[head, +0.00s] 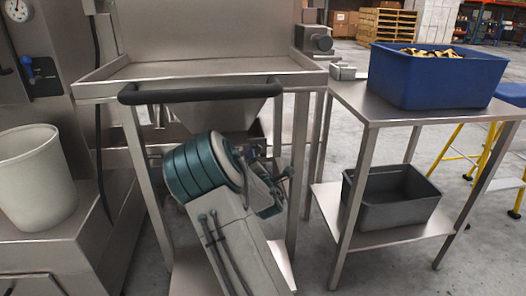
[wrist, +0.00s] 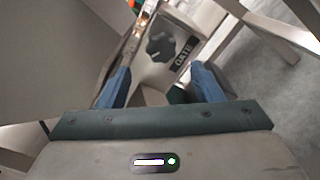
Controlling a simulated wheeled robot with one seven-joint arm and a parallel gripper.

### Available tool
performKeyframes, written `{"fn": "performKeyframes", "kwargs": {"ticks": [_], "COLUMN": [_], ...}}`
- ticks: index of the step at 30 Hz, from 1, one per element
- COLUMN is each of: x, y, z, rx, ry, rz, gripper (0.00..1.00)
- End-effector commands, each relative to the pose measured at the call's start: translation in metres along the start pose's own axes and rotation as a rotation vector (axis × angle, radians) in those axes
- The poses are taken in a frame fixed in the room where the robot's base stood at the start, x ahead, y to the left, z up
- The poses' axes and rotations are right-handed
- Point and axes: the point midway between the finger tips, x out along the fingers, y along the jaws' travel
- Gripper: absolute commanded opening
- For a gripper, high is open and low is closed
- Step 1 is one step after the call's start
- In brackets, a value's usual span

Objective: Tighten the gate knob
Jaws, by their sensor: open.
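The gate knob (wrist: 160,46) is a dark, lobed knob on a metal plate, seen in the wrist view beyond my fingertips. A dark label (wrist: 183,54) reading GATE is beside it on the right. My gripper (wrist: 162,84) is open, with its two blue-padded fingers apart and nothing between the tips. The knob is ahead of the fingers, and they do not appear to touch it. In the head view my arm reaches under the steel hopper (head: 222,113), and I cannot make out the knob there.
A steel frame with a black handle bar (head: 200,93) stands around my arm. To the right, a steel table (head: 362,104) carries a blue bin (head: 430,82), with a grey crate (head: 390,197) on its lower shelf. A white bin (head: 36,180) stands left.

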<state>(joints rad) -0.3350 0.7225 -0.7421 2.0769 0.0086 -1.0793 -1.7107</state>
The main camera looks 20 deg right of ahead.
Motion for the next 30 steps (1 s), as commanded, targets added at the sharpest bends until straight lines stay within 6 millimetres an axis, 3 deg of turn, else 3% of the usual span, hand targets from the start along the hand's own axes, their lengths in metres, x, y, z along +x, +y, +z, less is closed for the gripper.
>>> {"fn": "performKeyframes", "kwargs": {"ticks": [6, 12, 26, 30], "x": [0.038, 0.060, 0.069, 0.069], "y": [-0.002, -0.002, -0.002, -0.002], "z": [0.003, 0.003, 0.003, 0.003], "rx": [0.000, 0.000, 0.001, 0.001], "ry": [-0.004, -0.004, -0.003, -0.004], "rz": [-0.002, -0.003, -0.003, -0.004], "gripper": [0.60, 0.60, 0.60, 0.21]}}
